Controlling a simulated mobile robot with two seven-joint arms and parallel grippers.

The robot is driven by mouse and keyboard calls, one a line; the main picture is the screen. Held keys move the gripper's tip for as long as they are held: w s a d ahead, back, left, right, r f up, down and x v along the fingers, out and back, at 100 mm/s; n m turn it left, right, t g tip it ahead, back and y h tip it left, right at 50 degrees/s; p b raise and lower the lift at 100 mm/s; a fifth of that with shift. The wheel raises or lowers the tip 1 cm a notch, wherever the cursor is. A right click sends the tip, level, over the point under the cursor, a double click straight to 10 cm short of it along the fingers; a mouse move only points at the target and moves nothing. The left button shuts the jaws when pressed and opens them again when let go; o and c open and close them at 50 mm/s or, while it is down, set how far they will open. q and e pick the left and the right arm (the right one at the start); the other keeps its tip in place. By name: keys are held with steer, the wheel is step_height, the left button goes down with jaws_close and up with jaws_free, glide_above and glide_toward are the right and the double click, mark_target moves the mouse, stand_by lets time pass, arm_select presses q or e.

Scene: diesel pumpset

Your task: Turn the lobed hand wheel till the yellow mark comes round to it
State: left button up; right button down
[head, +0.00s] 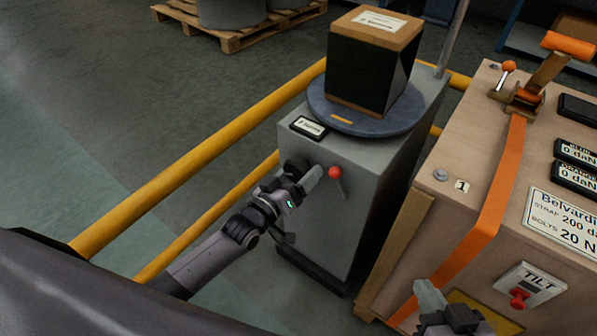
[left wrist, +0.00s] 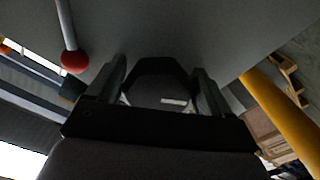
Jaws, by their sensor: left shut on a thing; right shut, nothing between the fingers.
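The lobed hand wheel (left wrist: 158,75) is a dark, blunt shape between my left gripper's fingers in the left wrist view, against the front of a grey cabinet (head: 345,215). My left gripper (head: 305,178) is shut on it and hides most of it in the head view. A blue-grey round turntable (head: 388,128) lies on the cabinet top. A yellow-orange mark (head: 341,120) is on its near side, right of a small labelled display (head: 309,127). My right gripper (head: 432,297) is shut and empty at the bottom, in front of the wooden crate.
A dark box with wooden ends (head: 365,70) stands on the turntable. A red-knobbed lever (head: 335,173) is close right of my left gripper. Yellow rails (head: 200,155) run beside the cabinet. A strapped crate (head: 480,140) with a TILT switch (head: 520,298) stands at the right.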

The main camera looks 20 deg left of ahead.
mark_target(296, 178)
arm_select(q)
steer(key=shift+f, duration=0.1)
stand_by(0.4)
steer(key=o, duration=0.9)
arm_select(e)
steer(key=shift+s+a, duration=0.1)
steer(key=shift+a, duration=0.05)
arm_select(q)
steer(key=shift+o, duration=0.2)
steer(key=shift+s, duration=0.15)
arm_select(e)
steer(key=shift+r, duration=0.1)
arm_select(q)
steer(key=shift+s+a+p, duration=0.15)
steer(key=shift+s+p, duration=0.15)
steer(key=shift+s, duration=0.05)
steer(key=p+v, duration=0.1)
steer(key=v, duration=0.3)
steer(key=shift+s+a, duration=0.1)
steer(key=shift+s, duration=0.2)
steer(key=shift+p+v, duration=0.4)
steer(key=shift+v, duration=0.35)
arm_select(e)
steer(key=shift+s+d+h, duration=0.3)
steer(key=shift+d+h, duration=0.2)
steer(key=shift+d, duration=0.4)
